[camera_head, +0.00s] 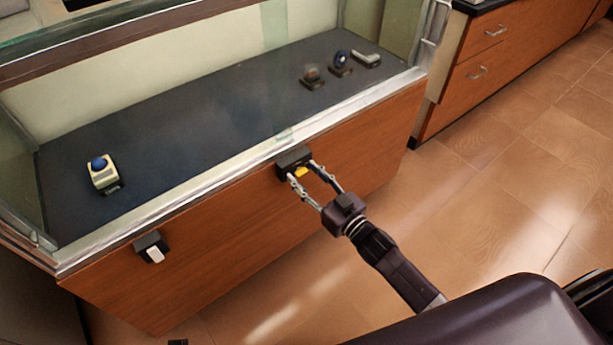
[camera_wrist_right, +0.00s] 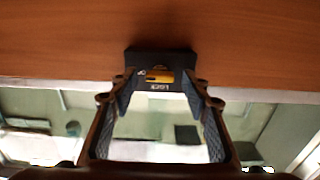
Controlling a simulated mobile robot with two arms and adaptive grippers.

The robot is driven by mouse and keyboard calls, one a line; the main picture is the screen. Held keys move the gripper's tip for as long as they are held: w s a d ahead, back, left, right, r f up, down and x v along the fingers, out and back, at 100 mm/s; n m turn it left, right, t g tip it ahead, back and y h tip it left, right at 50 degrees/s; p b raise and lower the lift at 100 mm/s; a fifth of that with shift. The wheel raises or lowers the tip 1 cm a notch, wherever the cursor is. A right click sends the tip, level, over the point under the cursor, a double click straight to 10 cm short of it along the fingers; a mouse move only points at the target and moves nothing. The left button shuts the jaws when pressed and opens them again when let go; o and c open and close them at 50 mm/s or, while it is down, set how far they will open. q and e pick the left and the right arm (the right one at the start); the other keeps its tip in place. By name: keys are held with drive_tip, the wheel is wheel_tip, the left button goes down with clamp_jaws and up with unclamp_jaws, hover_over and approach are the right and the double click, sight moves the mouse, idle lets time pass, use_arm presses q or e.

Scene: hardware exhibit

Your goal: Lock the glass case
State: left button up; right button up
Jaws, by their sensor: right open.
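The glass case (camera_head: 180,205) has a wooden front and a dark display floor. A black lock block (camera_head: 291,157) with a yellow piece (camera_head: 301,172) is fixed to the front just below the metal rim. In the right wrist view the block (camera_wrist_right: 160,57) shows the word LOCK and the yellow piece (camera_wrist_right: 160,76) lying across it. My right gripper (camera_head: 306,171) is open, its fingertips at the block, one on each side of the yellow piece. The wrist view shows the fingers (camera_wrist_right: 160,92) spread; whether they touch the block I cannot tell. My left gripper is not in view.
A second black block with a white piece (camera_head: 152,248) is on the case front at left. Inside the case stand a beige device with a blue ball (camera_head: 103,173) and several small exhibits (camera_head: 340,63). Wooden drawers (camera_head: 490,60) stand at right. The tiled floor (camera_head: 480,190) is clear.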

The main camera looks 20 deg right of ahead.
drive_tip(key=c, duration=1.1)
